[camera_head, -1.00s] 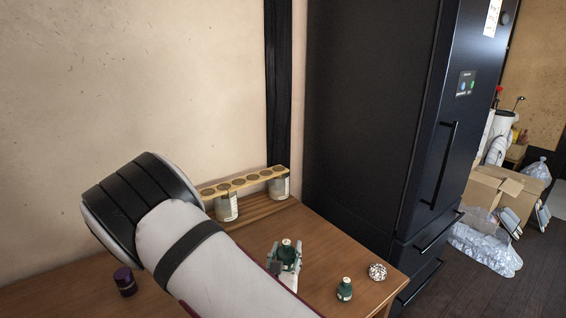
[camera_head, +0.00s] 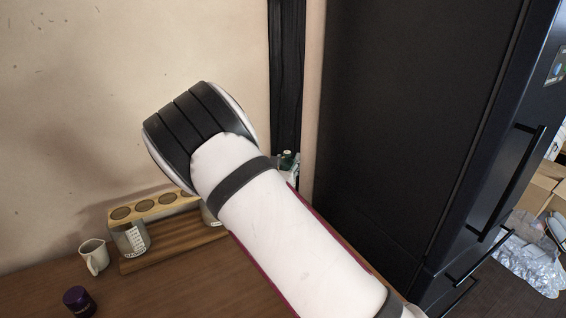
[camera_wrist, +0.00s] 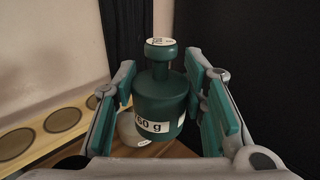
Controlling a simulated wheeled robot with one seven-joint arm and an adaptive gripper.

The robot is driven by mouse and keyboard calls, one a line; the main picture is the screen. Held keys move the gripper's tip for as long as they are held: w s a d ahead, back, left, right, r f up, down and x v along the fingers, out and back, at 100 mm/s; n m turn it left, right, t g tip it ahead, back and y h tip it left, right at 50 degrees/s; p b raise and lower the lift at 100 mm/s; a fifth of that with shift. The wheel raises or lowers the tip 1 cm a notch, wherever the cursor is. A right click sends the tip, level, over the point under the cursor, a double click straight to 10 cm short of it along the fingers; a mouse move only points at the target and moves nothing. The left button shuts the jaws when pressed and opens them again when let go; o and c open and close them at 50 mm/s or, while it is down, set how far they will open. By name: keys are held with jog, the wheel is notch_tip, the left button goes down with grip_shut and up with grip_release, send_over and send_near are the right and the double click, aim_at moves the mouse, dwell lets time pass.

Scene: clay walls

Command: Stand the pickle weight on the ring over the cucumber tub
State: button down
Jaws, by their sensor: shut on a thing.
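My gripper (camera_wrist: 165,88) is shut on a dark green pickle weight (camera_wrist: 160,98) with a round knob, white top and a gram label. The weight is upright and held up. In the head view only its green top (camera_head: 287,158) shows past my arm, which hides most of the gripper. A pale wooden strip with several round ring-like spots (camera_head: 160,206) rests over clear labelled tubs; one tub (camera_head: 130,240) shows at its left end. The strip also shows at left in the wrist view (camera_wrist: 90,104). I cannot tell which tub is the cucumber one.
A slatted wooden board (camera_head: 180,242) lies under the tubs. A cream jug (camera_head: 94,256) stands left of it, and a small purple-lidded jar (camera_head: 79,301) nearer the front. A tall black fridge (camera_head: 400,100) stands at right. My arm hides the table's right part.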

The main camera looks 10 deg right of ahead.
jog(key=w, duration=0.5)
jog(key=w+d+b, duration=0.1)
jog(key=w, duration=0.5)
jog(key=w+d+f+b, duration=0.1)
jog(key=w, duration=0.4)
jog(key=shift+w+d, duration=0.1)
jog(key=shift+w, duration=0.05)
jog(key=shift+f, duration=1.7)
jog(key=shift+f, duration=0.2)
jog(key=c, duration=1)
grip_release()
jog(key=shift+f, duration=0.1)
jog(key=shift+s, duration=0.25)
jog(key=p+v, duration=0.1)
jog(key=v, duration=1)
jog(key=shift+s+a, duration=0.2)
jog(key=shift+s, duration=0.15)
